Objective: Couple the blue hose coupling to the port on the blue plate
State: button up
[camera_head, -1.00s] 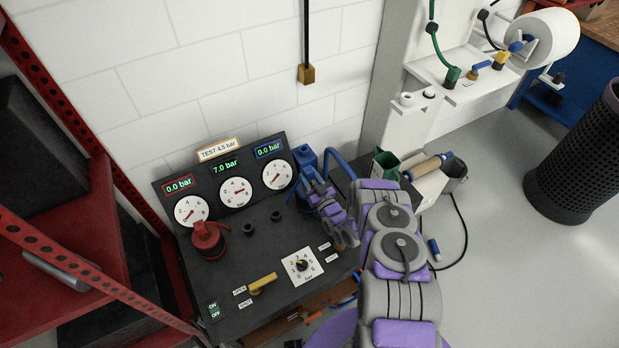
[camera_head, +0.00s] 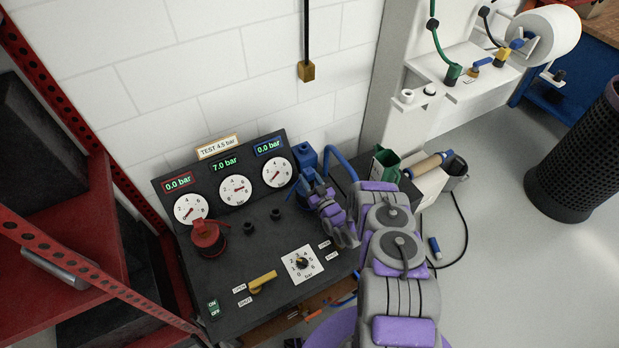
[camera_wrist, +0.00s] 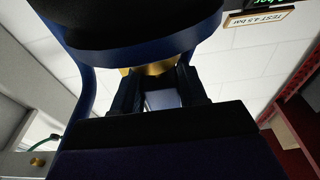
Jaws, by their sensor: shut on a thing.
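The blue hose coupling (camera_head: 307,157) is a dark blue body just right of the blue-labelled gauge, beside the black test panel. A blue hose (camera_head: 343,168) arcs from it to the right. My gripper (camera_head: 312,181) is at the coupling and shut on it. In the wrist view my gripper's dark fingers (camera_wrist: 158,92) reach to a gold part (camera_wrist: 150,69) under the large dark blue body (camera_wrist: 140,45). The blue plate and its port cannot be made out. My arm and the coupling hide that area, so I cannot tell whether they touch.
The panel carries three gauges, a red coupling (camera_head: 208,238), black stubs (camera_head: 275,214), a yellow lever (camera_head: 262,281) and a white dial plate (camera_head: 302,264). A white brick wall stands behind. A red rack (camera_head: 60,235) is at left.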

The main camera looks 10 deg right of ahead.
jog(key=shift+f, duration=0.6)
jog(key=o, duration=1.3)
jog(key=shift+f, duration=0.1)
jog(key=shift+s, duration=0.1)
jog(key=p+v, duration=0.1)
jog(key=v, duration=0.6)
jog(key=shift+s+d, duration=0.1)
jog(key=shift+f, duration=0.1)
